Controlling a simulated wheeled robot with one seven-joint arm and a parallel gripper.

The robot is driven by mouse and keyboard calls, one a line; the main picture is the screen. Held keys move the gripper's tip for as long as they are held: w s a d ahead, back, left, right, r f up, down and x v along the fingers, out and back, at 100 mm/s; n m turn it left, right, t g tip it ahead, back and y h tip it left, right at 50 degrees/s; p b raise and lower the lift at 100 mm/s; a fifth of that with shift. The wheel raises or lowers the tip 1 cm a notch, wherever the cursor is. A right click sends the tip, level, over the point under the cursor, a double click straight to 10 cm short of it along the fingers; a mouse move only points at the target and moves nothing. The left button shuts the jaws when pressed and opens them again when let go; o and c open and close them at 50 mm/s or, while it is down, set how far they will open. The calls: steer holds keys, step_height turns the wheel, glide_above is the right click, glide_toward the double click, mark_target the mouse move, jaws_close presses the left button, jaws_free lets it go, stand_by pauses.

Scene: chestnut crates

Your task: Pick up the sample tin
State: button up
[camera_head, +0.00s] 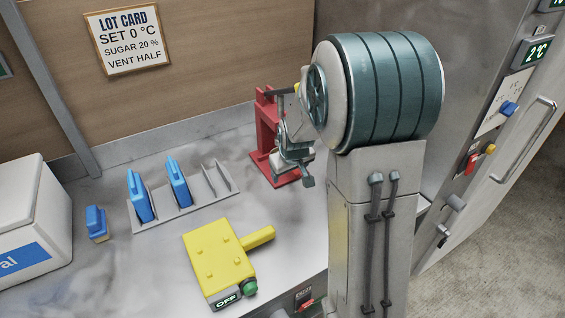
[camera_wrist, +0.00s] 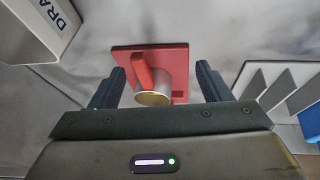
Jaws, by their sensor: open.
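A small round metal tin (camera_wrist: 152,98) with a tan-gold top shows in the wrist view, beside the upright of a red stand (camera_wrist: 180,62). I take it to be the sample tin; its label does not show. My gripper (camera_wrist: 160,85) is open, with one dark finger on each side of the tin and stand, apart from both. In the head view the red stand (camera_head: 264,130) is at the back of the counter, and my gripper (camera_head: 293,160) is in front of it. The tin is hidden there behind my arm.
A grey rack (camera_head: 210,187) with two blue cards stands left of the stand. A yellow device (camera_head: 218,262) marked OFF lies nearer. A blue block (camera_head: 96,223) and white box (camera_head: 28,220) are at left. A steel cabinet (camera_head: 480,110) is at right.

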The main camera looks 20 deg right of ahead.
steer(key=w, duration=0.2)
steer(key=w+p, duration=0.1)
steer(key=w, duration=0.1)
steer(key=w+d, duration=0.1)
steer(key=w, duration=0.1)
steer(key=shift+w, duration=0.2)
steer(key=shift+p+x, duration=0.5)
steer(key=shift+x, duration=2.1)
steer(key=shift+w, duration=0.1)
steer(key=shift+r, duration=0.1)
steer(key=c, duration=1.1)
